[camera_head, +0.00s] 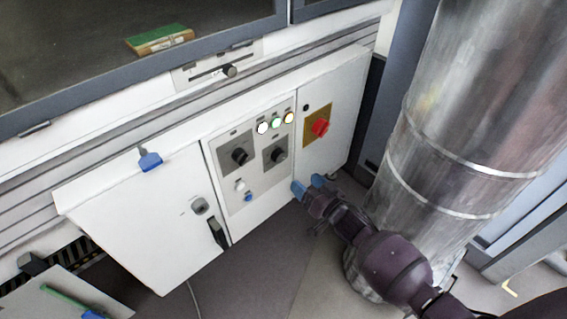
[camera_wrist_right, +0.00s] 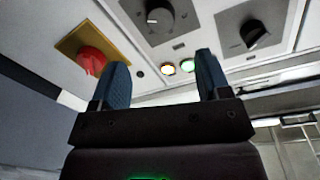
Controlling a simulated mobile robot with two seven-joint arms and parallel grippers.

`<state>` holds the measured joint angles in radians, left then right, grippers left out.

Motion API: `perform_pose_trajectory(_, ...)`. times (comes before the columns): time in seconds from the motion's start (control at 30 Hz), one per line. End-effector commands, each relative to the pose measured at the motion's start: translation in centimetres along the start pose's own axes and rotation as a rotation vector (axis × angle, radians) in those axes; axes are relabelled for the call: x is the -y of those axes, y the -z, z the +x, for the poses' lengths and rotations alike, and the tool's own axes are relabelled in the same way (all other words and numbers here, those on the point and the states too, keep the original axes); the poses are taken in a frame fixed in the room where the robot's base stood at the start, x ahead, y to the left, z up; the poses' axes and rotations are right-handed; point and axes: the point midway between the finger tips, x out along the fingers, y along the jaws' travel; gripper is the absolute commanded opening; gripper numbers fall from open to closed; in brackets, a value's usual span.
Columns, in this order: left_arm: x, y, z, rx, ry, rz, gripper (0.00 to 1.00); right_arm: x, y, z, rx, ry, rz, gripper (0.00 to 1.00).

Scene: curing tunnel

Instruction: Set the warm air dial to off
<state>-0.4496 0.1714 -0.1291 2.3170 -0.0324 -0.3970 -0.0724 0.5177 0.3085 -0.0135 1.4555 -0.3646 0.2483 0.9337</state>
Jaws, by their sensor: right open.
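The white control panel (camera_head: 262,198) on the cabinet has two black dials, a left dial (camera_head: 240,156) and a right dial (camera_head: 279,154). Their labels are too small to read, so I cannot tell which is the warm air dial. Two dials also show in the right wrist view, one at the top middle (camera_wrist_right: 155,15) and one at the top right (camera_wrist_right: 254,34), each with a pale pointer mark. My right gripper (camera_head: 308,186) is open and empty, below and to the right of the dials and apart from them. Its blue fingers (camera_wrist_right: 162,80) stand wide apart. My left gripper is out of view.
A red rotary switch (camera_head: 320,127) on a yellow plate sits right of the dials. A large metal duct (camera_head: 460,130) stands close on the right. A green block (camera_head: 160,39) lies behind the window.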

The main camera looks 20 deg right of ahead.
Motion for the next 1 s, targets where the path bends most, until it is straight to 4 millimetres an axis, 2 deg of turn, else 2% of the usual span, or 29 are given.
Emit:
perform_pose_trajectory(0.27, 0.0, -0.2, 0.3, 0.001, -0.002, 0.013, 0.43, 0.0, -0.2, 1.8, -0.002, 0.005, 0.004, 0.70)
perform_pose_trajectory(0.43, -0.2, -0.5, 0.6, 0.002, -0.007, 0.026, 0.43, -0.1, -0.4, 4.3, 0.000, 0.004, 0.004, 0.70)
perform_pose_trajectory(0.7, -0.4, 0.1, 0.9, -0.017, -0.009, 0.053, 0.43, -0.1, -0.4, 8.3, 0.000, 0.004, 0.004, 0.70)
perform_pose_trajectory(1.0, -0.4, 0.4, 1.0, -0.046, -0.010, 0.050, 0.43, 0.0, -0.1, 10.8, -0.001, 0.004, 0.003, 0.70)
